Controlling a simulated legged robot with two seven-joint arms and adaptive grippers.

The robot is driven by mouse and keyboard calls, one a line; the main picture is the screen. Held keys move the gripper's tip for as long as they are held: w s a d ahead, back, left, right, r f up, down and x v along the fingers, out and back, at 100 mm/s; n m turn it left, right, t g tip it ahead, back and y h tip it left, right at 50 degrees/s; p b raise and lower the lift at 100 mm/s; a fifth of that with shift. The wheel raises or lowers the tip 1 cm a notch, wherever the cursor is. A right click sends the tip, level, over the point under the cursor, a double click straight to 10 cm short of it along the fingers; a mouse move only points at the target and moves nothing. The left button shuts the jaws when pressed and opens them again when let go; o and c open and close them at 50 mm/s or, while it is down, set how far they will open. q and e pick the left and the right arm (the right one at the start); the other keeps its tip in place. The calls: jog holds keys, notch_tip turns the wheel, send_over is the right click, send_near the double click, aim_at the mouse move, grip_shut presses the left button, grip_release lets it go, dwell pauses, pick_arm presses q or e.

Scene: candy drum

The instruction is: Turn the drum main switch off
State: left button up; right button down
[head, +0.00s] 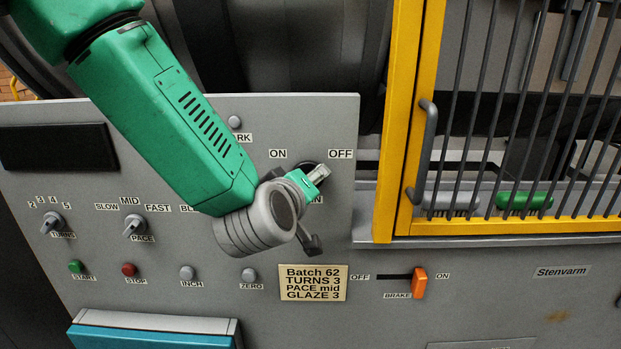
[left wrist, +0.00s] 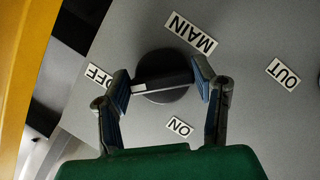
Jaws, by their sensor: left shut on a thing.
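The main switch is a round black dial with a raised bar (left wrist: 165,80), on the grey panel between the ON, OFF and MAIN labels. In the left wrist view the bar's pale-marked end points toward the OFF label (left wrist: 100,76), slightly to its ON side. The ON label (left wrist: 180,127) lies below the dial there. My left gripper (left wrist: 166,84) is shut on the bar, one finger at each end. In the head view my left gripper (head: 310,180) and wrist cover most of the switch and part of the MAIN label. My right gripper is not in view.
A yellow-framed barred guard (head: 402,120) with a grey handle (head: 422,150) stands close right of the switch. Below are a batch note (head: 312,282) and an orange brake lever (head: 419,283) at the ON end. Knobs and buttons line the panel's left side.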

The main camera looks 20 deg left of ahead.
pick_arm(q)
jog(key=shift+a, duration=0.15)
jog(key=o, duration=1.2)
jog(key=shift+w, duration=0.1)
jog(key=shift+c, duration=0.2)
jog(key=shift+w, duration=0.1)
jog(key=shift+a, duration=0.1)
jog(key=v, duration=0.7)
